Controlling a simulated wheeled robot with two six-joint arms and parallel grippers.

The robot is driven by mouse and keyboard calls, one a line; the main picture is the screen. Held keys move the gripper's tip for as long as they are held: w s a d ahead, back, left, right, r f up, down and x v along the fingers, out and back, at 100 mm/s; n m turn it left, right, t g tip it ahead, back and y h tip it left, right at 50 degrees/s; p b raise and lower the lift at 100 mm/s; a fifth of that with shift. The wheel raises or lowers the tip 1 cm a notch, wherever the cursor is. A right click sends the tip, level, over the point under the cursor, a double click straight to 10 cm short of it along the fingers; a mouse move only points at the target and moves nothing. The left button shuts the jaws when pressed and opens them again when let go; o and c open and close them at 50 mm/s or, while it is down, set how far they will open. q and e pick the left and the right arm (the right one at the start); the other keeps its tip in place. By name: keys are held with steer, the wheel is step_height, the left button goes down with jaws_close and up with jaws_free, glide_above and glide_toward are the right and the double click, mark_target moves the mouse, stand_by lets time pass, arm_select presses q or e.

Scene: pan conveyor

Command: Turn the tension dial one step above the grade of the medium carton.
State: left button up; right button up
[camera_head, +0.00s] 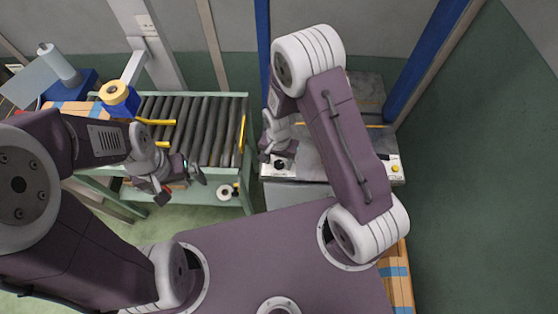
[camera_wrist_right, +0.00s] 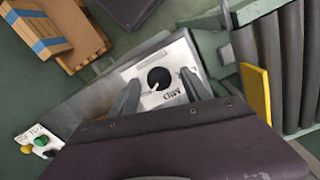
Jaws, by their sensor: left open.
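The black tension dial (camera_wrist_right: 158,78) sits on a white plate in the right wrist view, with "MID" lettering readable beside it. A small white mark shows at the dial's lower edge. It also shows in the head view (camera_head: 280,165). My right gripper (camera_wrist_right: 160,92) is open, with its fingers apart on either side of the dial; contact cannot be told. My left gripper (camera_head: 182,186) is open near the front edge of the roller conveyor. A cardboard carton (camera_head: 75,108) stands at the conveyor's left; its grade is not readable. I cannot tell which carton is the medium one.
The roller conveyor (camera_head: 200,130) has a yellow bar (camera_head: 242,134) at its right end. The dial's cabinet (camera_head: 310,165) carries a yellow button (camera_head: 395,168); the wrist view shows a green button (camera_wrist_right: 41,141) too. Blue-taped cardboard (camera_wrist_right: 35,30) lies on a wooden pallet (camera_wrist_right: 85,40).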

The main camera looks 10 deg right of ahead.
mark_target(279, 164)
step_height(279, 164, up, 9)
stand_by(0.6)
stand_by(0.3)
